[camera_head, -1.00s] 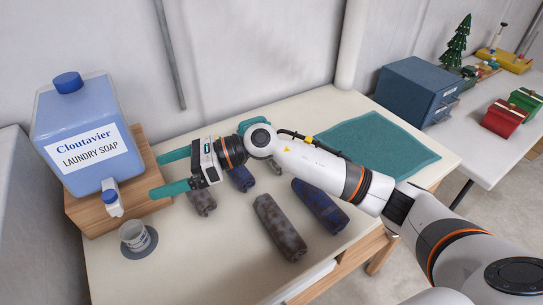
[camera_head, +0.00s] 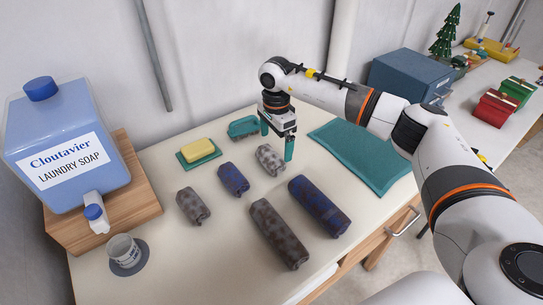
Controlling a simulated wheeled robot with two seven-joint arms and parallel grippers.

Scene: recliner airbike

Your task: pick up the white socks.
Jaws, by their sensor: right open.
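The palest roll, a small mottled grey-white one, looks like the white socks (camera_head: 270,159). It lies on the cream table, near the back, between a small blue roll and the teal mat. My right gripper (camera_head: 277,139) points down just above and behind it, its teal fingers apart and empty. One finger is close to the roll's upper right side; whether they touch I cannot tell. My left gripper is not in view.
Other rolls lie nearby: small grey (camera_head: 193,206), small blue (camera_head: 233,179), large brown-grey (camera_head: 278,234) and large blue (camera_head: 320,206). A teal brush (camera_head: 243,127) and yellow soap (camera_head: 198,149) are behind. The soap jug (camera_head: 65,150) and cup (camera_head: 124,250) stand left. The teal mat (camera_head: 363,155) lies right.

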